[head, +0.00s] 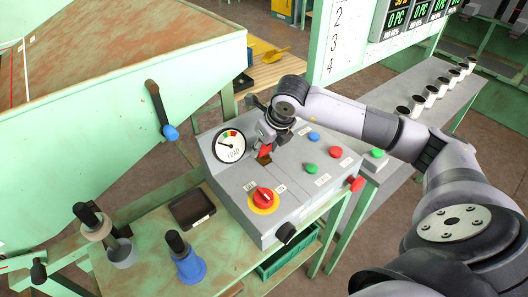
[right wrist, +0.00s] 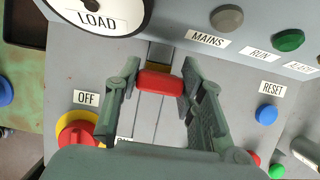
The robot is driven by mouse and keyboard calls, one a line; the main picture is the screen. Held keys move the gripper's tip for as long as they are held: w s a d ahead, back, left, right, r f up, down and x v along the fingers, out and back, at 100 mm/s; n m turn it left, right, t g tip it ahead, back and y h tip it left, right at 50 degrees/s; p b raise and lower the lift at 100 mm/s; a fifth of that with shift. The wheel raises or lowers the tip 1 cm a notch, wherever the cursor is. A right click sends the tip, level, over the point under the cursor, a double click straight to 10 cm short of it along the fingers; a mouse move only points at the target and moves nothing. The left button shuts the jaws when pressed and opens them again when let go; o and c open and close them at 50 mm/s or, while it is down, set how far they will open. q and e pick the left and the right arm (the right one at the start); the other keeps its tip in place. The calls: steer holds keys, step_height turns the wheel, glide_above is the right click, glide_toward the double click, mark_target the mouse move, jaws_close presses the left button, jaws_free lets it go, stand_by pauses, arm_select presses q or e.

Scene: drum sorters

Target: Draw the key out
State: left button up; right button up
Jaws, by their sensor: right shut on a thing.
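The key has a red head (right wrist: 160,82) and sits at the grey control box (head: 235,195), just under the load dial. My right gripper (right wrist: 157,84) is shut on the red head, with one finger on each side of it. In the head view the key's red head (head: 265,149) shows just below my fingers, near a dark brownish slot plate. A brass-coloured piece (right wrist: 159,54) shows beyond the head in the right wrist view. How deep the key sits in its slot cannot be told. My left gripper is not in view.
The load dial (head: 230,146) stands left of my gripper. A red and yellow rotary switch (head: 263,198) sits nearer, with blue, green and red buttons to the right. A dark tray (head: 192,209) and a blue-based handle (head: 187,264) stand on the green bench.

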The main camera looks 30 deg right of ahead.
steer(key=c, duration=0.4)
steer(key=shift+w+r, duration=0.1)
steer(key=shift+r, duration=0.4)
step_height(320, 180, up, 19)
steer(key=b, duration=0.3)
steer(key=shift+b, duration=0.35)
